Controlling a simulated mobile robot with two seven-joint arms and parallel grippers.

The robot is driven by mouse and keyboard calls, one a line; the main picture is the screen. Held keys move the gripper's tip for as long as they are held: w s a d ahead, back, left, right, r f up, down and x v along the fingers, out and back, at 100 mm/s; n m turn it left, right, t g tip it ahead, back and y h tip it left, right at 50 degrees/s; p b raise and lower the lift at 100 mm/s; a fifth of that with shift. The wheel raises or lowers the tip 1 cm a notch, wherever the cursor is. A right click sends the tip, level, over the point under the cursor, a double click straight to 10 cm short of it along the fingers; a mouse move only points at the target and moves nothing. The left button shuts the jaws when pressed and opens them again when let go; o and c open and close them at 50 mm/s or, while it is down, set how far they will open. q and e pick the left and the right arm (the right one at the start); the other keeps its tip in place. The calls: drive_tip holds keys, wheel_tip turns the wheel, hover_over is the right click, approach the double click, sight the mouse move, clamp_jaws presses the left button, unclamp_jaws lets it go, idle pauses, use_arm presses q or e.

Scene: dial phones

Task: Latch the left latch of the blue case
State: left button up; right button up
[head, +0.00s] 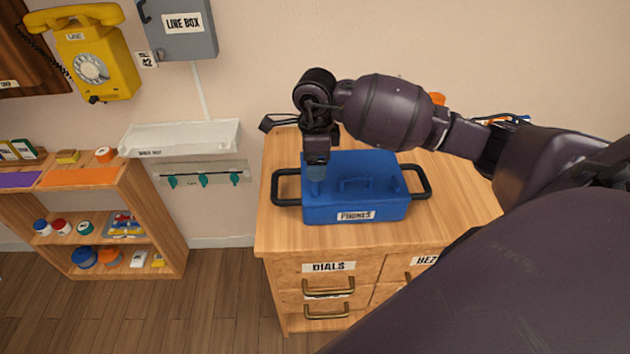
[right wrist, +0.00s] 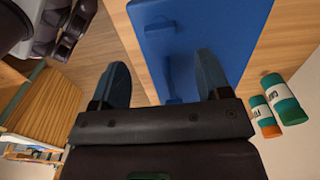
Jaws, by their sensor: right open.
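The blue case (head: 357,211) stands closed on the wooden cabinet top, with a PHONES label on its front and a dark handle at each end. My right gripper (head: 317,172) is over the left part of its lid, pointing down. In the right wrist view the two fingers of my right gripper (right wrist: 162,82) are apart with nothing held between them. The blue case (right wrist: 205,28) lies just beyond the fingertips there. The left latch cannot be made out clearly; my gripper covers that part of the lid in the head view.
The wooden cabinet (head: 285,235) has DIALS drawers with brass pulls. A white tray (head: 180,138) and a shelf unit (head: 160,215) are to the left. A yellow phone (head: 112,55) hangs on the wall.

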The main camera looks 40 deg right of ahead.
sight(315, 184)
wheel_tip(315, 184, down, 6)
drive_tip(key=shift+r, duration=0.25)
drive_tip(key=shift+f, duration=0.75)
drive_tip(key=c, duration=0.9)
